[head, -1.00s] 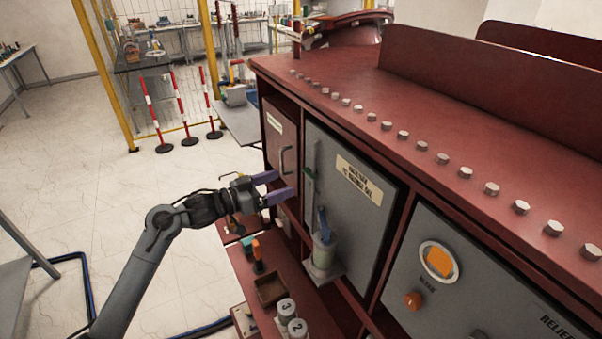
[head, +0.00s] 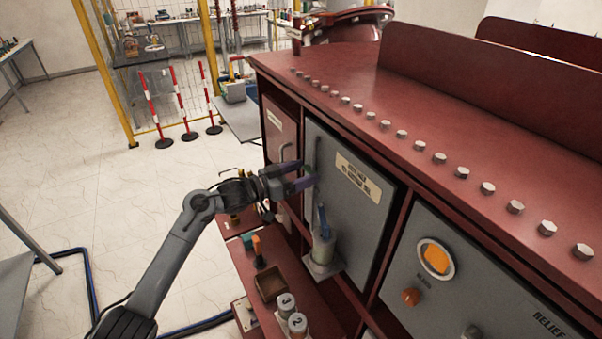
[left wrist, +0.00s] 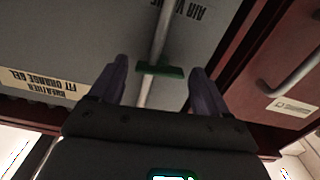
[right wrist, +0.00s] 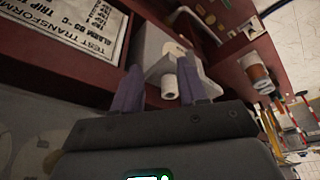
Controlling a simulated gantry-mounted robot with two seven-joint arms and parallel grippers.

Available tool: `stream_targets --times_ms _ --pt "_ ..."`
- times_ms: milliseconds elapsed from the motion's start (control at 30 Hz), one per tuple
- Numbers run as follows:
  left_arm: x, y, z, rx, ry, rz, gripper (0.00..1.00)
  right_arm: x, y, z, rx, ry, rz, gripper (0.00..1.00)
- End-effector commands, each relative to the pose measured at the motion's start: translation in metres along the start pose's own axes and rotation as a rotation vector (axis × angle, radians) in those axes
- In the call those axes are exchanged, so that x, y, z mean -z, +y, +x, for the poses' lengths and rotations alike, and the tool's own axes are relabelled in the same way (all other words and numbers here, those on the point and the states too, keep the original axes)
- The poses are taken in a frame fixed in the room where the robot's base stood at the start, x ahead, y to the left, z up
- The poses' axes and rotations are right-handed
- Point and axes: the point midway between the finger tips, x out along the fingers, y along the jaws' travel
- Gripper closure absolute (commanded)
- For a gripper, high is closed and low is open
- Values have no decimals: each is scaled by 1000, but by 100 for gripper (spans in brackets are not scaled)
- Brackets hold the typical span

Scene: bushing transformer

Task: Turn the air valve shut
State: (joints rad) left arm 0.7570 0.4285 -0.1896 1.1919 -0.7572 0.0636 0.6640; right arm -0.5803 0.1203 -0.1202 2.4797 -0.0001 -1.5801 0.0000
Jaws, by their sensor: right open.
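The air valve's green handle (left wrist: 160,70) sits crosswise on a thin grey pipe (left wrist: 163,32) in the left wrist view, beside a partly cut "AIR V..." label (left wrist: 188,10). My left gripper (left wrist: 160,66) is open, with one purple finger on each side of the green handle and gaps showing. In the head view, my left gripper (head: 306,174) is at the grey panel (head: 358,215) and hides the handle. My right gripper (right wrist: 160,64) is open in the right wrist view; a white cylinder (right wrist: 169,87) shows between its fingers. The right arm is outside the head view.
A lower red shelf holds an open box (head: 268,285) and numbered cylinders (head: 297,325).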

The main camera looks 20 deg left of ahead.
Motion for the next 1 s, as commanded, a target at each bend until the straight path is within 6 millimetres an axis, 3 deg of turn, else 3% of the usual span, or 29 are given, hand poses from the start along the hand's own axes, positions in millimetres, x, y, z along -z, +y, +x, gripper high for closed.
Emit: stream_targets --times_ms 33,300,533,767,800,933,1000 --pt "0 0 0 0 0 0 32 0 0 0 -2 0 -2 57" --pt "0 0 0 0 0 0 71 0 1 0 -4 0 -5 57" --pt "-1 -1 -1 0 0 111 71 -2 1 7 -3 1 -4 57" --pt "0 0 0 0 0 116 71 -2 0 6 1 1 2 57" --pt "0 0 0 0 0 116 34 -2 -1 6 2 1 2 57" --pt "0 0 0 0 0 115 15 -1 -1 5 3 1 4 57" --pt "0 0 0 0 0 115 15 -1 -1 5 4 1 5 57"
